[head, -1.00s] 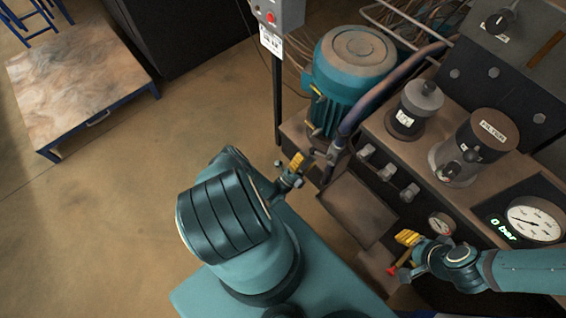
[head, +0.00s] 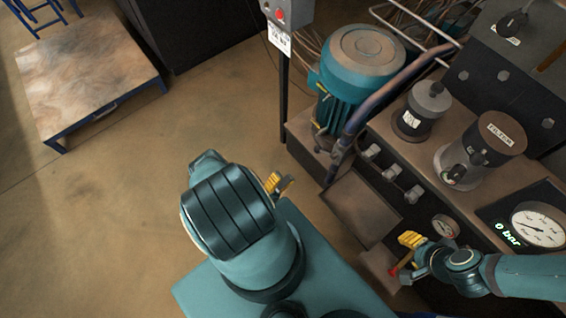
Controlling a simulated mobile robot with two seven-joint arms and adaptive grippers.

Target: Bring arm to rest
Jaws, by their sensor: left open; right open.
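My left gripper (head: 276,183) shows yellow fingertips just right of my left arm's thick banded joint, which hides part of it. It is over the floor, left of the hydraulic machine, and looks empty. My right gripper (head: 411,241), with yellow fingers, comes in from the right. It is open over the front edge of the machine, near the small gauge (head: 445,226). A small red part (head: 393,271) shows just beside it; I cannot tell whether they touch. Nothing is seen held in either gripper.
The machine carries a teal motor (head: 358,72), a filter housing (head: 483,150), a dark hose (head: 385,100) and a large gauge (head: 538,227) beside a "0 bar" readout. A control box on a post (head: 284,90) stands behind. A low wooden-topped table (head: 85,70) is upper left. Open floor (head: 130,220) lies left.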

